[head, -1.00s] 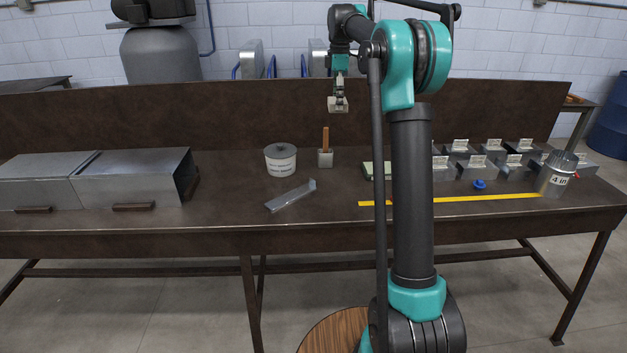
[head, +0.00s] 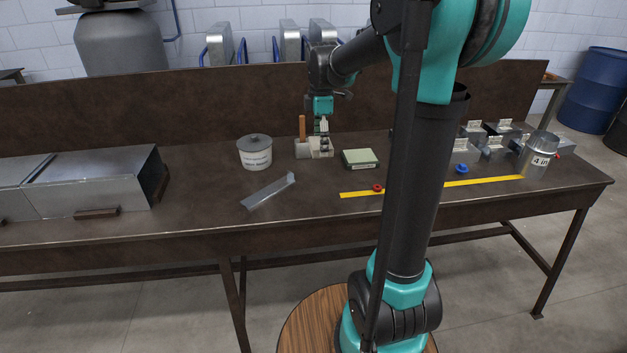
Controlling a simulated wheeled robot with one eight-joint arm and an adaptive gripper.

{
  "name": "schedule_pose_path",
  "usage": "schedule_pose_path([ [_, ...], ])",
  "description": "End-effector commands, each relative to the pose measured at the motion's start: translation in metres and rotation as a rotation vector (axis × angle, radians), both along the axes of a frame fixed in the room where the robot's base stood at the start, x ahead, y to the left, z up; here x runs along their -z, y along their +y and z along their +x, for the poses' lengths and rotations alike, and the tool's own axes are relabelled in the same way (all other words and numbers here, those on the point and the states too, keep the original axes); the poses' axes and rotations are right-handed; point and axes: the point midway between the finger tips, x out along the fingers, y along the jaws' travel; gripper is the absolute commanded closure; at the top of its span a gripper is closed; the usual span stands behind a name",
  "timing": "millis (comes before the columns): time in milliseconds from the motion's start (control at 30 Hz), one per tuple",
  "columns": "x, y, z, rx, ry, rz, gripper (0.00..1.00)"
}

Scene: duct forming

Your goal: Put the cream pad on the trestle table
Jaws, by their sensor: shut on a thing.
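The small cream pad (head: 321,149) is in my gripper (head: 322,134), low over the back middle of the dark brown table (head: 215,205). My gripper points down and is shut on it. The pad is right beside the block with the upright wooden handle (head: 302,127); I cannot tell whether they touch, or whether the pad's underside rests on the table.
A lidded white tub (head: 255,152) and a bent metal strip (head: 268,191) are to the left. A red ring (head: 377,188) lies by the yellow strip (head: 483,182). Metal ducts (head: 95,180) fill the left end.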

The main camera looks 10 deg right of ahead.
Motion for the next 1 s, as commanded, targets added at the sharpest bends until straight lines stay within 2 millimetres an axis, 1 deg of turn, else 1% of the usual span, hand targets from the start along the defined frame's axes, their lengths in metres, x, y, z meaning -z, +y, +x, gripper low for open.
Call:
schedule_pose_path([
  [33, 0.013, 0.000, 0.000, 0.000, 0.000, 0.000, 0.52],
  [200, 0.055, 0.000, 0.001, 0.000, 0.000, 0.000, 0.52],
  [300, 0.077, 0.000, 0.001, 0.000, 0.000, 0.000, 0.52],
  [400, 0.095, 0.000, 0.000, 0.000, 0.000, 0.000, 0.52],
  [500, 0.106, 0.000, 0.001, 0.000, 0.000, 0.000, 0.52],
  [667, 0.117, 0.000, 0.000, 0.000, 0.000, 0.000, 0.52],
  [833, 0.140, 0.000, 0.001, 0.000, 0.000, 0.000, 0.52],
  [900, 0.146, 0.000, 0.001, 0.000, 0.000, 0.000, 0.52],
  [1000, 0.148, 0.000, 0.000, 0.000, 0.000, 0.000, 0.52],
])
